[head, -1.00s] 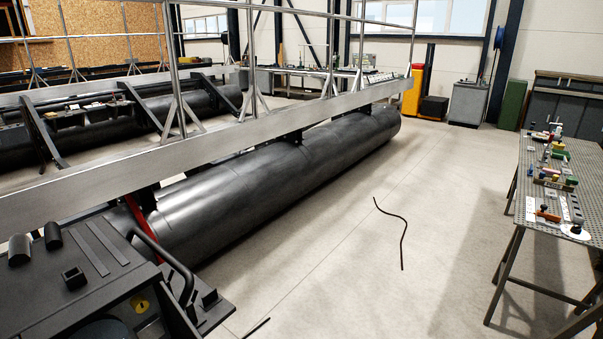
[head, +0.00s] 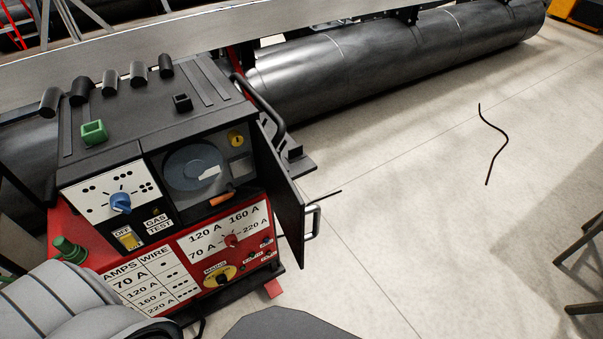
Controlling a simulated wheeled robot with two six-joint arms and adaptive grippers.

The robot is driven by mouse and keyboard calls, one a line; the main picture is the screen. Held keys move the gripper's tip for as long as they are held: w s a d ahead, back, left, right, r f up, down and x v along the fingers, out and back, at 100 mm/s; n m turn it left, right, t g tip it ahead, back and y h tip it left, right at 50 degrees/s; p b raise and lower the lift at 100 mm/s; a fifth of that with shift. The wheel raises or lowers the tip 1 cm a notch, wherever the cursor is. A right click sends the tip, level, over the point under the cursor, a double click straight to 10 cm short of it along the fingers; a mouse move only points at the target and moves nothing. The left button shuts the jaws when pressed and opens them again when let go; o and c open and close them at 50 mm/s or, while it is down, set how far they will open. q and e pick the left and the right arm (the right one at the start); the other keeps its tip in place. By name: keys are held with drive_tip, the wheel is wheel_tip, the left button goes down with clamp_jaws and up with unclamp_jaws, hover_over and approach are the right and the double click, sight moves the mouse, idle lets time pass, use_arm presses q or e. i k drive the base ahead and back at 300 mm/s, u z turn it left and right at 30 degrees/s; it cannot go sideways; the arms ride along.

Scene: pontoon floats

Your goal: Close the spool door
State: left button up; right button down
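A red and black welding machine (head: 165,185) stands at the left in the head view. Its spool compartment in the upper front is open and shows a dark round wire spool (head: 192,167) with a pale label. The spool door (head: 276,185) is a black panel swung out from the compartment's right side. A metal handle (head: 312,222) sits on its outer face. Neither of my grippers shows in this view, and nothing is seen touching the door.
A black pontoon float (head: 400,55) lies behind the machine. Table legs (head: 585,270) stand at the right edge. The concrete floor (head: 410,220) right of the door is mostly clear.

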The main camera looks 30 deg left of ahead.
sight(289, 207)
drive_tip(key=z, duration=1.05)
drive_tip(key=i, duration=1.7)
drive_tip(key=u, duration=3.7)
